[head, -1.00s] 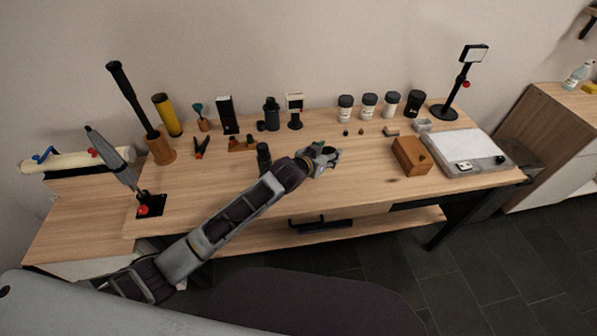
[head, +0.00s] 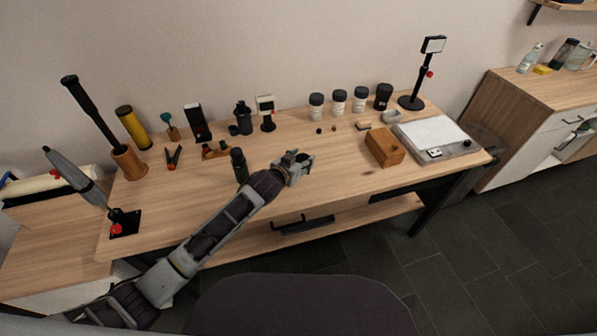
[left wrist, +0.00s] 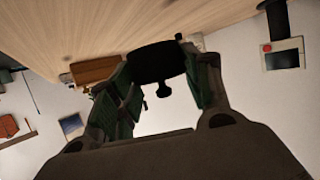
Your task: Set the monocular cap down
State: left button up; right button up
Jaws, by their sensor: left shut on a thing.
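My left gripper (head: 298,164) is over the middle of the workbench (head: 345,175), near its front half. In the left wrist view its green-padded fingers (left wrist: 162,75) are shut on a dark round cap (left wrist: 158,60) with a small knob. The cap lies between the fingertips, close to the wooden surface; I cannot tell whether it touches. In the head view the gripper mostly hides the cap. An upright black cylinder (head: 239,165), perhaps the monocular, stands just left of the gripper. My right gripper is not in view.
A wooden box (head: 384,147) and a white-topped panel (head: 432,133) stand to the right. White jars (head: 338,102) and a black jar (head: 383,96) line the back. The bench right of the gripper is clear.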

pick_arm(q)
jog(key=shift+f, duration=0.9)
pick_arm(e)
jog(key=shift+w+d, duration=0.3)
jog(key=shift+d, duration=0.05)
pick_arm(q)
jog(key=shift+f, duration=0.1)
jog(key=shift+f, duration=1.8)
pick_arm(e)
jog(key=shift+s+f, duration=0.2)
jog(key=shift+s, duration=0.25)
pick_arm(q)
jog(key=shift+f, duration=0.1)
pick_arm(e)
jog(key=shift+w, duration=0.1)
